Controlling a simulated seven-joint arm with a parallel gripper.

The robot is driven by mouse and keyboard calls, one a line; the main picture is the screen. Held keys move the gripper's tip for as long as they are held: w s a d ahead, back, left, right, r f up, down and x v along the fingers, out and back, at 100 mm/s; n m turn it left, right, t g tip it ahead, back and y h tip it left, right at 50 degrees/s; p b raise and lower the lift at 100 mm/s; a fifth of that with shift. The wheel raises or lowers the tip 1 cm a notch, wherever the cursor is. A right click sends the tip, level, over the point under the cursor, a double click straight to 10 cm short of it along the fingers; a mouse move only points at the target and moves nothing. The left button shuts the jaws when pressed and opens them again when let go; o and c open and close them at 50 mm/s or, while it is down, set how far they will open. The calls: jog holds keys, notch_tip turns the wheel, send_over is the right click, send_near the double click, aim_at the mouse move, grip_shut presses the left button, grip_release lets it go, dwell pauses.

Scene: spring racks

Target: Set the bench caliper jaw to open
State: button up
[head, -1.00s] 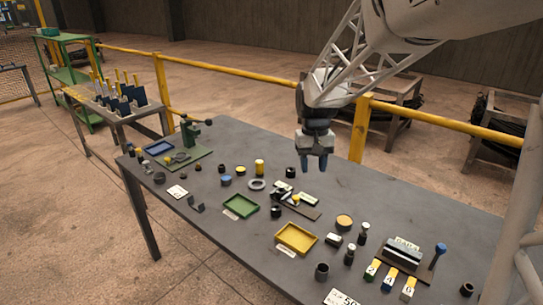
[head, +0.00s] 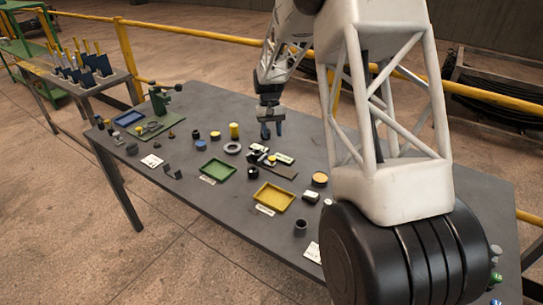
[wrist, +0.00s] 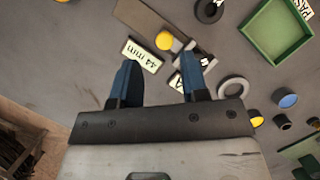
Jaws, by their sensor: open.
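The bench caliper (head: 280,167) lies on the grey table near its middle, a flat brown-grey bar with dark parts at one end and a yellow knob. In the wrist view its bar (wrist: 145,18) runs down from the top, with the yellow knob (wrist: 164,41) on or beside it and dark and pale parts near its lower end. A "44 mm" label (wrist: 142,55) lies beside it. My gripper (head: 271,132) is open and empty above the table, just behind the caliper. In the wrist view my blue fingers (wrist: 160,80) are apart, with the caliper beyond their tips. The exact jaw gap is unclear.
A green tray (head: 202,166) and a yellow tray (head: 258,201) stand in front of the caliper. My arm hides the table's right part.

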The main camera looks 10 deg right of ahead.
aim_at(272, 158)
jog(key=shift+g, duration=0.3)
jog(key=shift+w+f, duration=0.75)
jog(key=shift+f, duration=0.2)
jog(key=shift+w+f, duration=0.7)
jog(key=shift+f, duration=0.25)
jog(key=shift+f, duration=0.1)
jog(key=shift+x, duration=3.8)
grip_shut()
